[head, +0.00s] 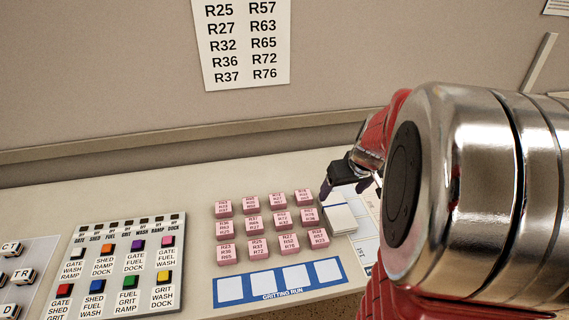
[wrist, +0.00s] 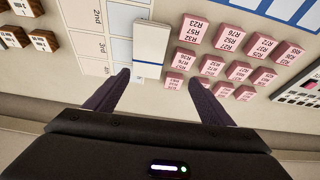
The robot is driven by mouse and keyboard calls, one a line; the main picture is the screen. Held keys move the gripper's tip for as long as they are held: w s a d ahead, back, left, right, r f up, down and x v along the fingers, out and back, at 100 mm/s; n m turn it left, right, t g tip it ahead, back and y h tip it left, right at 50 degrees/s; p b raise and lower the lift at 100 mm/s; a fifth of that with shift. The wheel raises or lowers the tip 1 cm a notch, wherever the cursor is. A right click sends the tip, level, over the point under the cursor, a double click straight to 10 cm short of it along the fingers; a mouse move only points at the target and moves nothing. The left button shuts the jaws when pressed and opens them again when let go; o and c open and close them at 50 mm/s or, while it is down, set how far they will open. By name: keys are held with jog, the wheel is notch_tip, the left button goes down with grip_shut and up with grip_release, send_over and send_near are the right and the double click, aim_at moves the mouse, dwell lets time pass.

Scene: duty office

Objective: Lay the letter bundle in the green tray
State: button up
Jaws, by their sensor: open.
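A white block-like stack (head: 339,216) lies on the desk just right of the pink blocks. It also shows in the wrist view (wrist: 151,45), pale with a dark line across it. It may be the letter bundle, but I cannot tell for sure. My gripper (head: 346,188) is open, with its dark fingers near the far end of this stack. In the wrist view my gripper (wrist: 160,78) has nothing between its fingers, and the stack lies just beyond the fingertips. I see no green tray in either view.
Several pink labelled blocks (head: 268,223) stand in rows close beside the stack. A blue-edged strip (head: 279,285) with white squares lies in front of them. A button panel (head: 122,262) is at left. A white chart (wrist: 110,20) and brown labelled blocks (wrist: 42,40) also show.

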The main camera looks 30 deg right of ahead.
jog(key=d, duration=0.1)
jog(key=d+f, duration=0.1)
jog(key=d, duration=0.1)
jog(key=shift+s+f, duration=0.2)
jog(key=shift+s, duration=0.05)
jog(key=shift+f, duration=0.1)
send_over(337, 210)
jog(key=s, duration=0.3)
jog(key=shift+w+a+f, duration=0.15)
jog(key=shift+f, duration=1.8)
jog(key=shift+w+a+f, duration=0.1)
jog(key=shift+a+f, duration=0.05)
jog(key=shift+f, duration=1.8)
jog(key=shift+f, duration=0.15)
jog(key=shift+x, duration=2.5)
jog(key=shift+c, duration=0.4)
